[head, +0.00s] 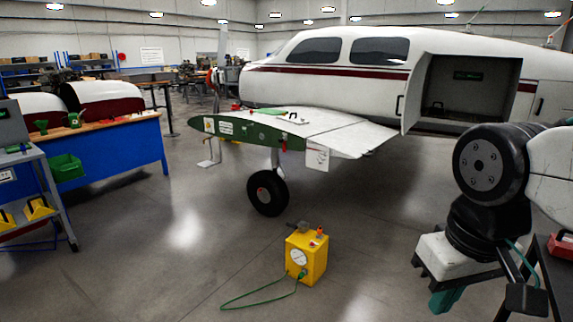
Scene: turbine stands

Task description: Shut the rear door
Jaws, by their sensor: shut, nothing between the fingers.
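The white airplane (330,75) stands across the back, with a wide dark door opening (470,72) in its side toward the right. A white door panel (415,95) with a black handle stands swung outward at the opening's left edge. Right of the opening is another white panel (555,95) with a dark handle; I cannot tell whether it is open or flush. My gripper (445,300) is at the lower right, shut and empty, pointing down toward the floor. It is well in front of the airplane and apart from both panels. My arm hides the area below the right panel.
A yellow box (307,262) with a green hose stands on the floor. A blue workbench (95,160) and a grey cart (35,185) are left.

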